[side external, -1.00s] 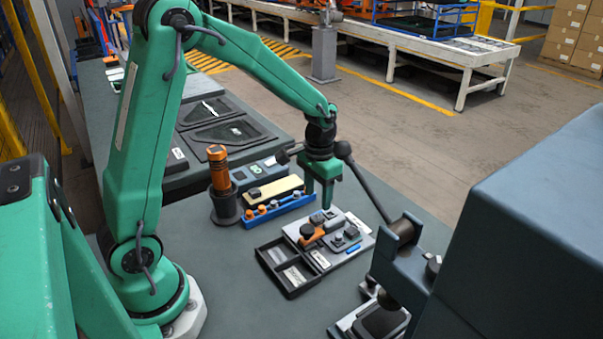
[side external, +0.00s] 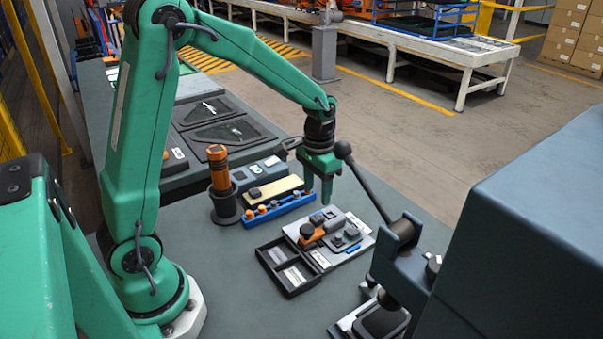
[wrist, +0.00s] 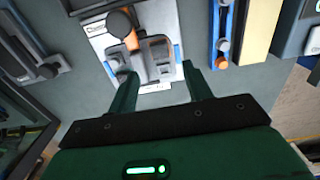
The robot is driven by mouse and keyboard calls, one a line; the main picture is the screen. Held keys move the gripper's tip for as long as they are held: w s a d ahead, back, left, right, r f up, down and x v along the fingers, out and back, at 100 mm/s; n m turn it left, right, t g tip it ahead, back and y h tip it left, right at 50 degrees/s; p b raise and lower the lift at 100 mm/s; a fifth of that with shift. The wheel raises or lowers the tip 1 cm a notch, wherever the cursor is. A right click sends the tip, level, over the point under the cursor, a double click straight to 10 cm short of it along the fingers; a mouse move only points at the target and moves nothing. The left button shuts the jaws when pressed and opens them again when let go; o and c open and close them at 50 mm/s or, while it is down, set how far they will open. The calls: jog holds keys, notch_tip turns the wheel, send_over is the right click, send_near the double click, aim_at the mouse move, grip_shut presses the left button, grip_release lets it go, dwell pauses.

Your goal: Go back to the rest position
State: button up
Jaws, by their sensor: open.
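My gripper (side external: 318,190) is green and points down above the work table, near the far edge of a light grey fixture plate (side external: 364,237). In the wrist view its two fingers (wrist: 158,75) are spread apart with nothing between them. The fixture plate (wrist: 98,43) shows beyond the fingertips, with an orange part with a black knob (side external: 311,235) and a grey block on it. The gripper appears to be above the plate and not touching it.
A black divided tray (side external: 287,272) lies beside the plate. A blue rack (side external: 272,213) and an orange tool in a black cup (side external: 225,205) stand to the left. A dark lever (side external: 366,188) rises close to the gripper's right. A large blue-grey housing (side external: 530,230) fills the right.

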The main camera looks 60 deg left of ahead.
jog(key=s+d+r+t, duration=0.2)
jog(key=s+r, duration=0.5)
jog(key=s, duration=0.2)
jog(key=s+d+r+t, duration=0.1)
jog(key=s+r+t, duration=0.2)
jog(key=s+r, duration=0.4)
jog(key=shift+s+d+t, duration=0.3)
jog(key=shift+s+d, duration=0.1)
jog(key=shift+s, duration=0.5)
